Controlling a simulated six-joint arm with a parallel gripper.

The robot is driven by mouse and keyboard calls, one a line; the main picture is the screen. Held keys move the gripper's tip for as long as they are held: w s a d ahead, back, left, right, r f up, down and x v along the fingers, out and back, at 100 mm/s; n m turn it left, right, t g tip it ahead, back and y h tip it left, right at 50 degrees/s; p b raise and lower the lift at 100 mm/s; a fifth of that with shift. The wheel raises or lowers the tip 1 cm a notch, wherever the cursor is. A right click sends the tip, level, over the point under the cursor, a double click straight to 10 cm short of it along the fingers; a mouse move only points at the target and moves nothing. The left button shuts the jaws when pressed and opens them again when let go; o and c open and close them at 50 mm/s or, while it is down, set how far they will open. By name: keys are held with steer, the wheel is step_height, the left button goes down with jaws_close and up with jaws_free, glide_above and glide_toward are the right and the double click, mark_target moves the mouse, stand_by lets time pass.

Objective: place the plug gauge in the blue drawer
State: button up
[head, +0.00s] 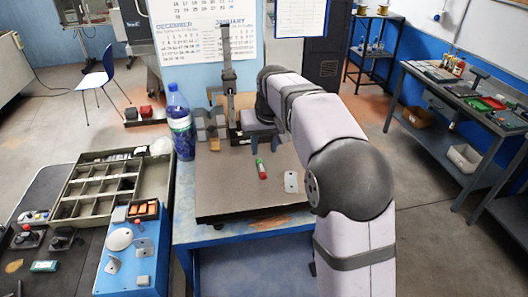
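A small cylinder with a red end and a green end, which looks like the plug gauge (261,169), lies on the brown bench plate (225,190). Below the plate's front edge is a blue open-topped area (250,272) that looks like the blue drawer; its inside looks empty, and my arm covers its right side. My gripper (262,139) is over the back of the plate, behind the plug gauge and apart from it.
A height stand (229,80) and grey blocks (208,124) stand at the plate's back. A blue bottle (180,122) is at its left. A light plate with holes (291,182) lies right of the gauge. A compartment tray (105,188) and a blue box (135,268) are at left.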

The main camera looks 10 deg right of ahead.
steer(key=shift+s, duration=0.1)
steer(key=shift+o, duration=0.5)
steer(key=s+f+g, duration=0.1)
steer(key=s+f, duration=0.4)
steer(key=s, duration=0.5)
steer(key=s+d+f+g, duration=0.1)
steer(key=s+f+g, duration=0.1)
steer(key=s+f, duration=0.4)
steer(key=s+d+f+g, duration=0.1)
steer(key=s+f, duration=0.4)
steer(key=s, duration=1.1)
steer(key=shift+s+f, duration=0.15)
steer(key=shift+f, duration=0.05)
steer(key=t+b, duration=0.3)
steer(key=t, duration=0.1)
glide_toward(261, 167)
steer(key=shift+s+d+f, duration=0.15)
steer(key=shift+s+f, duration=0.15)
steer(key=shift+f, duration=0.35)
steer(key=shift+w+r, duration=0.2)
steer(key=shift+w, duration=0.15)
steer(key=shift+p+x, duration=1.8)
steer(key=shift+x, duration=1.8)
steer(key=shift+c, duration=0.7)
steer(key=shift+w, duration=0.1)
jaws_close()
